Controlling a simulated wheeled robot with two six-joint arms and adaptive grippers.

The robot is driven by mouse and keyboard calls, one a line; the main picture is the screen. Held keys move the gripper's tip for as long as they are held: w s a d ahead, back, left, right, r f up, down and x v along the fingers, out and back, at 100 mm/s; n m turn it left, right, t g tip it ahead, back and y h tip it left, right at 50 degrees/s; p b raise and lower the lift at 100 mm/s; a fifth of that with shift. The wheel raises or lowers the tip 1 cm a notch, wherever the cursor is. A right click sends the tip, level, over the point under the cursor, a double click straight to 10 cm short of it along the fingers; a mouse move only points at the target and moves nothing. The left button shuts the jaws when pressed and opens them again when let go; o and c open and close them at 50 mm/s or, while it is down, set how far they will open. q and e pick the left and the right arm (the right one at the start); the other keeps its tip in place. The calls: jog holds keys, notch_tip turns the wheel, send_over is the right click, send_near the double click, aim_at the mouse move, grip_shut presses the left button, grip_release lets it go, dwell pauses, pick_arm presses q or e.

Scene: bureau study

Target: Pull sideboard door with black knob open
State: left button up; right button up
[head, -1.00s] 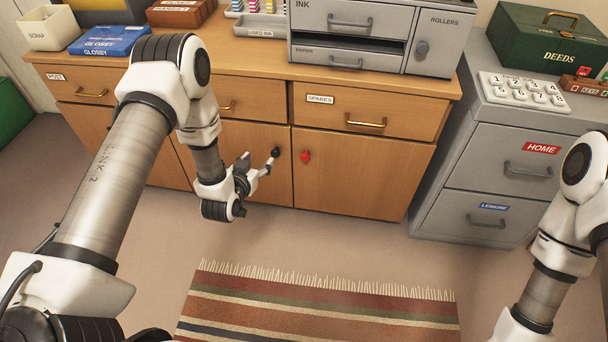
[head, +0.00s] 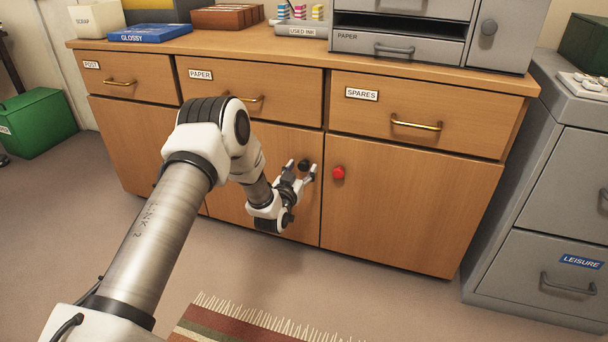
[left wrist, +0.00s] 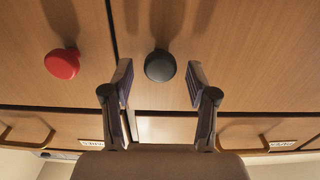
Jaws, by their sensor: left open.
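The sideboard door with the black knob (head: 225,160) is the middle door and looks closed. Its black knob (head: 303,165) sits near its right edge and also shows in the left wrist view (left wrist: 160,66). My left gripper (head: 302,172) is open, its fingers pointing at the door with the black knob between or just beyond the fingertips. In the left wrist view one finger is on each side of the knob, and neither visibly touches it. My right gripper is not in view.
The right door has a red knob (head: 338,173) close beside the black one. Above are drawers with brass handles (head: 416,123). A grey filing cabinet (head: 540,215) stands to the right. A striped rug (head: 240,325) lies on the floor in front.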

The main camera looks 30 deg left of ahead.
pick_arm(q)
jog(key=shift+x, duration=1.05)
grip_shut()
jog(key=shift+s, duration=0.15)
